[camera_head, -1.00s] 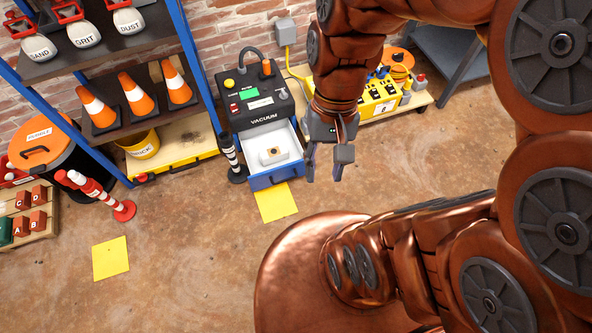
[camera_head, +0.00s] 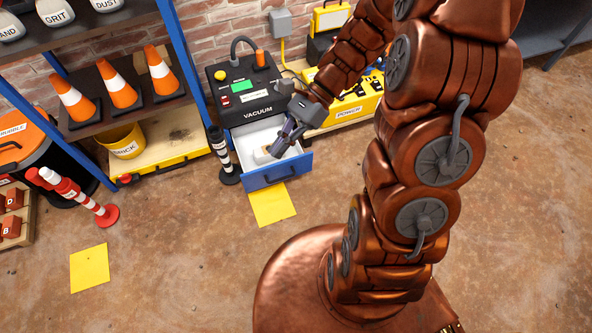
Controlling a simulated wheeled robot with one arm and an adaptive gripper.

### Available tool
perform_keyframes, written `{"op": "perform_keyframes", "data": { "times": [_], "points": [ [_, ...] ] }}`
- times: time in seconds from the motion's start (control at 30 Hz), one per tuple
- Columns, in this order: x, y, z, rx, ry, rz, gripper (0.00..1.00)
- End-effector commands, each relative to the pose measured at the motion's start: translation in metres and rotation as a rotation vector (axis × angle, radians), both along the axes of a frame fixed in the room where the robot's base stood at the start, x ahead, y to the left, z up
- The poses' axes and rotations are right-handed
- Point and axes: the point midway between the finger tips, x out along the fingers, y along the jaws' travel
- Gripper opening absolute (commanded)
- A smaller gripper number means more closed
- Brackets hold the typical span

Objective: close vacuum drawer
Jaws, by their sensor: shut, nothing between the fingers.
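The vacuum unit (camera_head: 245,92) is a black box with a green display and the label VACUUM, standing against the brick wall. Its drawer (camera_head: 277,175) has a blue front and light inner walls and is pulled out toward me. A white item (camera_head: 262,155) lies in the drawer, partly hidden by my gripper. My gripper (camera_head: 277,149) is shut and empty. Its fingers point down and left over the drawer's open inside, behind the blue front. I cannot tell whether they touch anything.
A black-and-white post (camera_head: 222,155) stands just left of the drawer. A yellow floor sheet (camera_head: 271,204) lies in front of it. A yellow POWER unit (camera_head: 350,100) stands to the right, partly behind my arm. Shelves with orange cones (camera_head: 117,85) are at left.

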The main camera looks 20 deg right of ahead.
Motion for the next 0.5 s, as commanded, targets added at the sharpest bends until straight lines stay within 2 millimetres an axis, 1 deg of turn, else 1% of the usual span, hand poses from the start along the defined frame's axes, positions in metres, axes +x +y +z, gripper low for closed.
{"op": "perform_keyframes", "data": {
  "times": [0.03, 0.27, 0.47, 0.5],
  "points": [
    [0.008, -0.003, -0.022, 0.021, 0.042, -0.050, 0.00],
    [0.044, -0.017, -0.080, 0.108, 0.220, -0.268, 0.00],
    [0.072, -0.036, -0.134, 0.189, 0.378, -0.453, 0.00],
    [0.078, -0.040, -0.146, 0.207, 0.412, -0.490, 0.00]
  ]
}}
